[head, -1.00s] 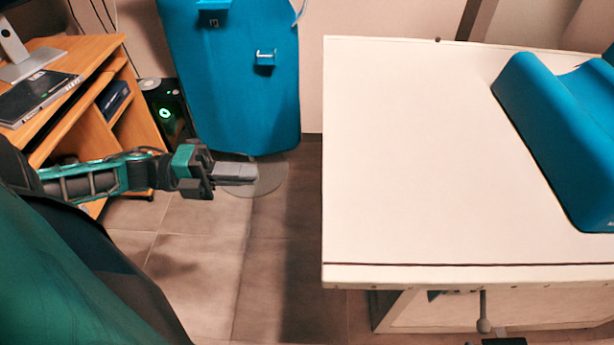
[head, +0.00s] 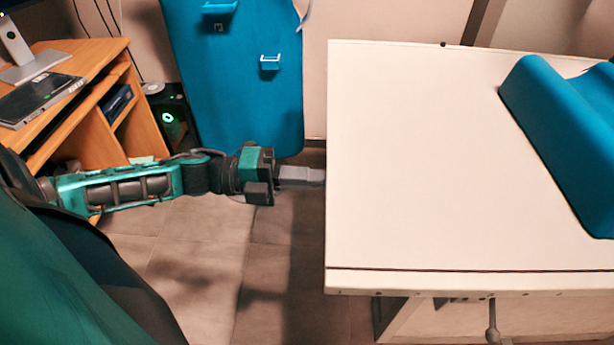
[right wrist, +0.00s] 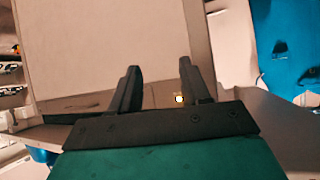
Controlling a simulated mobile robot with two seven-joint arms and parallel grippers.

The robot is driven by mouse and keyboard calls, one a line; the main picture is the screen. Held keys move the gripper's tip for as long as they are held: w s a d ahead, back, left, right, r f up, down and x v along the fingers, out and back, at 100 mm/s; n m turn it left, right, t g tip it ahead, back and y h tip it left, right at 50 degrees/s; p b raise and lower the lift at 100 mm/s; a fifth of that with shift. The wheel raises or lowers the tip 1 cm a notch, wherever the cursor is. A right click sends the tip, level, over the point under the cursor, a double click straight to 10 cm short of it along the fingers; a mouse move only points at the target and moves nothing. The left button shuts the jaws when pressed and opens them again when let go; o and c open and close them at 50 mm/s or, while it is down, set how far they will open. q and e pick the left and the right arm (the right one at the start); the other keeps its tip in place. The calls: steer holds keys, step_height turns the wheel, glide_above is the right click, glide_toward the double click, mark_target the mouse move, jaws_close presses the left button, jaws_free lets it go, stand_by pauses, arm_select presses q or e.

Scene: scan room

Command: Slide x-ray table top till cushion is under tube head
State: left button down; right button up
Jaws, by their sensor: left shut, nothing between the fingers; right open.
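The x-ray table top (head: 420,170) is a wide white slab on the right of the head view, with a dark line along its front edge. The blue cushion (head: 570,130) lies on its right part, cut off by the picture edge. My left gripper (head: 318,176) is shut and empty, its fingertips at the table top's left edge; I cannot tell whether they touch it. My right gripper (right wrist: 160,68) shows in the right wrist view, open, with nothing between its fingers. I cannot make out the tube head in either view.
A wooden desk (head: 130,125) with a monitor stand and laptop is at the left. A tall blue panel (head: 235,90) stands behind my left arm. A lever (head: 493,325) hangs below the table top's front edge. Open tiled floor (head: 200,265) lies left of the table.

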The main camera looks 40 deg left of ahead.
mark_target(406, 179)
arm_select(q)
steer(key=x, duration=1.5)
steer(key=shift+w+r, duration=0.15)
steer(key=shift+w+d, duration=0.3)
steer(key=shift+d, duration=0.25)
steer(key=shift+a, duration=0.15)
